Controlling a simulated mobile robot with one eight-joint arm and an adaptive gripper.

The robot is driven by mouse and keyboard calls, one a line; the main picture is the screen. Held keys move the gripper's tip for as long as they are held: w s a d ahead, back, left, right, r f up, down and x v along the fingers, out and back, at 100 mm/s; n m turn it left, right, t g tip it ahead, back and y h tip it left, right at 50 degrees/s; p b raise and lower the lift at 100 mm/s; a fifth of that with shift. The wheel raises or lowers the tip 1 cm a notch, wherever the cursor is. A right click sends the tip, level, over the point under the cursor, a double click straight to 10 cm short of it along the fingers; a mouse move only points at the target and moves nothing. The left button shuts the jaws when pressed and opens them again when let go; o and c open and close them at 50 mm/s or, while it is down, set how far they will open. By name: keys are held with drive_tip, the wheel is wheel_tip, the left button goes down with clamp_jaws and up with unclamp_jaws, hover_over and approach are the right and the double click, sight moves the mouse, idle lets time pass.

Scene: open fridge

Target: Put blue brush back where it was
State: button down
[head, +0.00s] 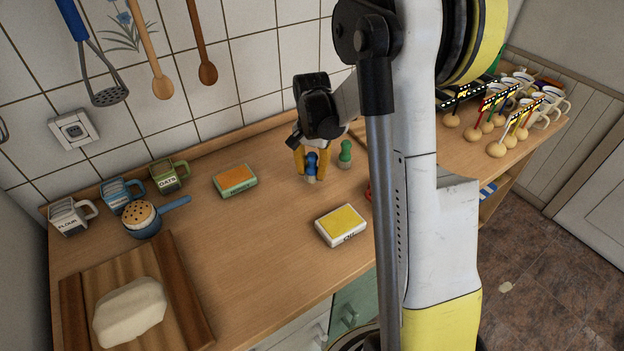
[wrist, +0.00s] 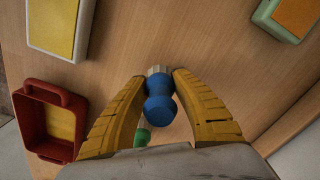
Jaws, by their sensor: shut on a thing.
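The blue brush (head: 311,164) is between the fingers of my gripper (head: 312,172), upright and low over the wooden counter. In the wrist view the blue brush (wrist: 160,97) sits between the two yellow fingertips (wrist: 160,72), which are shut on it, with its pale bristles showing at the end. I cannot tell whether the bristles touch the counter. A green brush (head: 345,155) stands just right of it; in the wrist view the green brush (wrist: 143,135) is partly hidden behind the blue one and my finger.
A yellow-topped box (head: 341,225) and an orange-topped box (head: 235,181) lie on the counter (head: 240,250). A red tray (wrist: 42,122) with a handle is close by. Mugs (head: 122,196) stand at the left; bare counter lies between the boxes.

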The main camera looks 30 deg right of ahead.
sight(312, 178)
drive_tip(key=shift+f+b, duration=0.3)
drive_tip(key=shift+f, duration=1)
drive_tip(key=shift+f, duration=0.2)
drive_tip(key=c, duration=1.1)
unclamp_jaws()
drive_tip(key=shift+r, duration=0.15)
